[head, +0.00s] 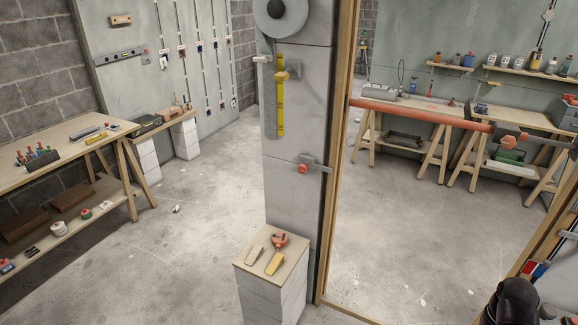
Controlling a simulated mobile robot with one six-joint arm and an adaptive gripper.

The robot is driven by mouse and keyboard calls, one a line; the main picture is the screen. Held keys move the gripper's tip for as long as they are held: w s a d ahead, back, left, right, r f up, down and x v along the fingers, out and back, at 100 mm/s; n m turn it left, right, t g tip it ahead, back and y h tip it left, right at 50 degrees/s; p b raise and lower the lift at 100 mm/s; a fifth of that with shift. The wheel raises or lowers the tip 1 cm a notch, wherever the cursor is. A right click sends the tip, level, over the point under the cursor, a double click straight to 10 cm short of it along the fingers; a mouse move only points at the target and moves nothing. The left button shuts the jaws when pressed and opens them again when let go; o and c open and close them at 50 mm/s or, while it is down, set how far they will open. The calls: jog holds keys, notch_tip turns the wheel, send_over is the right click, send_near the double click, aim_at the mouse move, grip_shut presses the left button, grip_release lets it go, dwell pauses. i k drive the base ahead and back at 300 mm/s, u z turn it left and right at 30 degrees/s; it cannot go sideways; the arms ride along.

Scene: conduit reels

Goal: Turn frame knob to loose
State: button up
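A red knob (303,168) sits on a grey bracket on the concrete pillar, beside the wooden door frame (343,150). A second red knob (508,142) is on a grey fitting at the right end of an orange-red bar (420,112) that spans the doorway. I cannot tell which of the two is the frame knob, and their settings are too small to read. A dark rounded part of my arm shows at the bottom right edge, well below both knobs. My gripper's fingers are not in view.
A white block stand (270,285) with a wooden top holds a red tool (280,240) and two wedges below the pillar. A workbench (60,165) stands at left. More benches (400,118) stand beyond the doorway. The floor (390,230) through the doorway looks clear.

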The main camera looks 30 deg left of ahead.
aim_at(302, 169)
jog(key=u, duration=1.2)
jog(key=k, duration=0.9)
jog(key=i, duration=0.75)
